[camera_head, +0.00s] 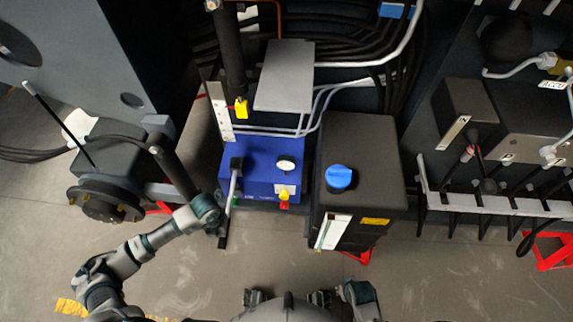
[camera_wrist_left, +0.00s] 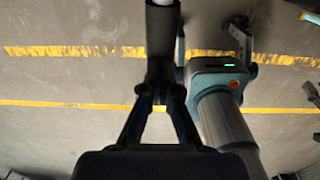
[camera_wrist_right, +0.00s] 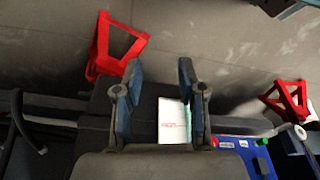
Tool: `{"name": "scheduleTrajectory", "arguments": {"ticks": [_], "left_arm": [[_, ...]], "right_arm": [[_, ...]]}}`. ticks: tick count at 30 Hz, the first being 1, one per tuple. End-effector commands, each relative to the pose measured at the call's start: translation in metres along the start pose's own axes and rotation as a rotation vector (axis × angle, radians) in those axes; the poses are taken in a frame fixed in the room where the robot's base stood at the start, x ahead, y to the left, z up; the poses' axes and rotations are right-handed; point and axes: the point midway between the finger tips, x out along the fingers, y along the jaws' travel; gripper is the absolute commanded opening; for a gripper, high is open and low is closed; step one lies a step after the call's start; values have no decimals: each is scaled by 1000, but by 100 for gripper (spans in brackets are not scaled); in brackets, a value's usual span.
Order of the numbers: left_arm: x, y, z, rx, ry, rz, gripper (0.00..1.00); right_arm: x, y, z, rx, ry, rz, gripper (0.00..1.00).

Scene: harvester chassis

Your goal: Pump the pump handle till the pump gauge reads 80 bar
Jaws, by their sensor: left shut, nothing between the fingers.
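The blue pump unit (camera_head: 258,168) stands on the floor left of a black tank. Its round white pump gauge (camera_head: 285,163) is too small to read. The pump handle (camera_head: 233,187) is a pale rod slanting down from a black pivot (camera_head: 237,163), with a dark lower end. My left gripper (camera_head: 221,229) is beside that lower end. In the left wrist view the dark grip and pale rod (camera_wrist_left: 160,40) lie just beyond the fingertips (camera_wrist_left: 163,93), which are shut with nothing between them. My right gripper (camera_wrist_right: 161,80) is open and empty, before the tank's white label (camera_wrist_right: 172,121).
The black tank (camera_head: 362,150) with a blue cap (camera_head: 339,178) stands right of the pump. A wheel hub (camera_head: 105,200) is at left. Red stands (camera_head: 545,250) and a valve rack (camera_head: 500,200) are at right. The floor in front is open.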

Motion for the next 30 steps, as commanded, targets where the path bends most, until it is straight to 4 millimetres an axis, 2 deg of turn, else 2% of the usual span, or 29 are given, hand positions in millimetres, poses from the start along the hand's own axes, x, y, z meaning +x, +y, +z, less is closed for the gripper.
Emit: {"name": "scheduleTrajectory", "arguments": {"ticks": [2, 7, 17, 30], "left_arm": [[5, 1, 3, -3, -8, 1, 0], [-2, 1, 4, -3, -11, 1, 0], [-32, 1, 3, -2, -9, 0, 0], [-71, 0, 1, -1, -4, 1, 0]], "right_arm": [[-4, 0, -1, 1, 2, 0, 40], [1, 0, 1, 0, -3, 0, 40], [50, -2, 24, -6, -20, -2, 40], [102, -4, 81, -17, -49, -4, 40]]}}
